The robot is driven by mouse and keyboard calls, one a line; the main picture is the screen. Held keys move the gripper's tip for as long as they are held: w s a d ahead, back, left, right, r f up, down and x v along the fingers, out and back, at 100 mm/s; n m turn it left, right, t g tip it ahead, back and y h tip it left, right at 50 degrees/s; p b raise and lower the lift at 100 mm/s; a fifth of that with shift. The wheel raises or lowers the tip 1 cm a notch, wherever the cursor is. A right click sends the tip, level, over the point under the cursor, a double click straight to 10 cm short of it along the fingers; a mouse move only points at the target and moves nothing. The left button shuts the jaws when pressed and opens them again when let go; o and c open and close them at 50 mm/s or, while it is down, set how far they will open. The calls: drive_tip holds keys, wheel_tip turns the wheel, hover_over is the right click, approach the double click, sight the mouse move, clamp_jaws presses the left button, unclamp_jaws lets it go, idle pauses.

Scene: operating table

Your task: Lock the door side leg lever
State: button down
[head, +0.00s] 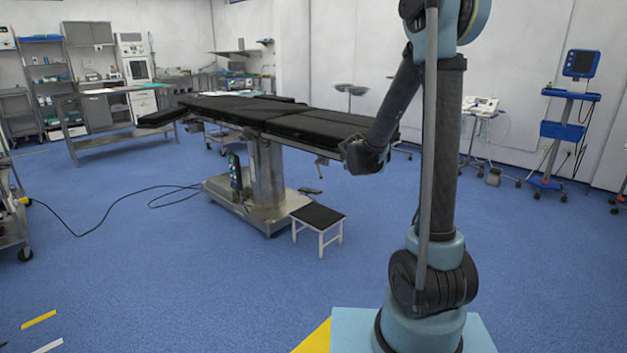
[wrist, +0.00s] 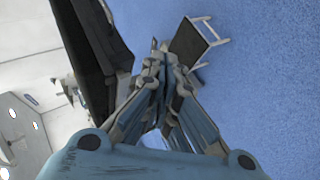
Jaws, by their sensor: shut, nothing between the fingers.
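The operating table (head: 300,122) stands mid-room in the head view, with black pads on a steel column (head: 267,172). Small metal fittings (head: 321,160) hang under its near right part; I cannot tell which one is the door side leg lever. My gripper (wrist: 157,62) is shut and empty in the wrist view. Its fingertips lie just right of the dark table pad (wrist: 97,45). A small grey fitting (wrist: 72,86) shows at the pad's left edge. In the head view my arm's end is in front of the table's right end, and the fingertips cannot be made out.
A low step stool (head: 319,217) stands on the floor below the table; it also shows in the wrist view (wrist: 196,42). A cable (head: 120,208) runs over the floor at left. A blue monitor stand (head: 566,130) is at right. The blue floor in front is clear.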

drive_tip(key=w+a+f+n+t+y, duration=0.1)
drive_tip(key=w+a+f+n, duration=0.3)
drive_tip(key=a, duration=0.5)
drive_tip(key=w+a+f+n+t+y, duration=0.2)
drive_tip(key=w+a+f+n, duration=0.3)
drive_tip(key=a, duration=0.5)
wheel_tip(320, 180, down, 2)
drive_tip(key=shift+w+f+y, duration=0.2)
drive_tip(key=shift+w+y, duration=0.15)
drive_tip(key=shift+y, duration=0.15)
drive_tip(key=w+d+f, duration=0.1)
drive_tip(key=w, duration=0.8)
drive_tip(key=shift+d+f, duration=0.3)
drive_tip(key=shift+d, duration=0.05)
drive_tip(key=shift+a, duration=0.15)
